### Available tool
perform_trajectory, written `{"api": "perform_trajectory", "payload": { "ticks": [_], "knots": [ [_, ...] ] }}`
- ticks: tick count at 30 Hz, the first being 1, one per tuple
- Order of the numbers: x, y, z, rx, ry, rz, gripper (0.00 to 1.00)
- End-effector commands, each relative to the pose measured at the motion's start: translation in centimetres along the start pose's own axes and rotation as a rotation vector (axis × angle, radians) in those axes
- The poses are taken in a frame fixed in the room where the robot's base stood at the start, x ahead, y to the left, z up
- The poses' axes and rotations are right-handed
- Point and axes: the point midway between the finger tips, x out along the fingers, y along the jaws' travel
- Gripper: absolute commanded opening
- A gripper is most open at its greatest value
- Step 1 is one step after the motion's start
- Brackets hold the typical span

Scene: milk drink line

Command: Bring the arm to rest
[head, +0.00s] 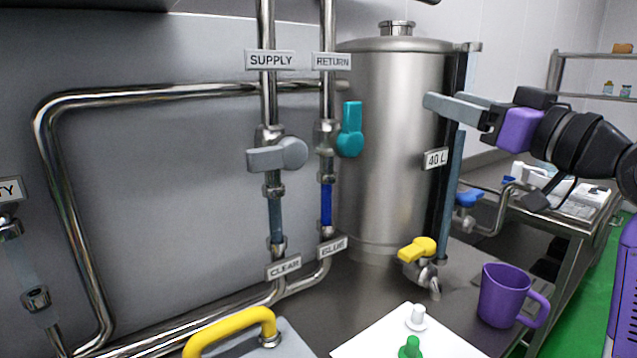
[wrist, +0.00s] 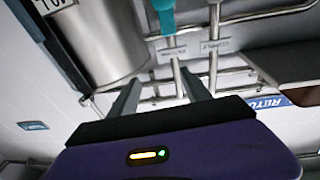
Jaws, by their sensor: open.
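My gripper (head: 460,108) reaches in from the right in the head view, its fingers pointing left in front of the steel tank (head: 390,140). In the wrist view my gripper (wrist: 160,88) shows two fingers spread apart with nothing held between them. The teal-handled valve (head: 350,130) on the RETURN pipe and the grey-handled valve (head: 278,155) on the SUPPLY pipe are to the left of the fingers, apart from them in the picture. The teal handle stands upright; the grey handle lies sideways.
A yellow tap (head: 418,250) sits low on the tank. A purple mug (head: 508,296) stands on the counter. A white board (head: 385,340) holds a white and a green peg. A yellow handle (head: 230,328) is at the front. A side table (head: 570,222) stands at right.

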Motion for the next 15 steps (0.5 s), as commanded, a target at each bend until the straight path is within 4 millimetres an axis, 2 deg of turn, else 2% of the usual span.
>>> {"api": "perform_trajectory", "payload": {
  "ticks": [3,7,11,15],
  "knots": [
    [-0.6,1.0,-1.0,0.0,0.072,0.055,0.56],
    [-1.5,2.3,-0.6,0.015,0.143,0.124,0.56],
    [-2.6,3.2,0.9,0.033,0.195,0.187,0.56],
    [-4.2,4.1,3.7,0.056,0.242,0.263,0.56]
  ]
}}
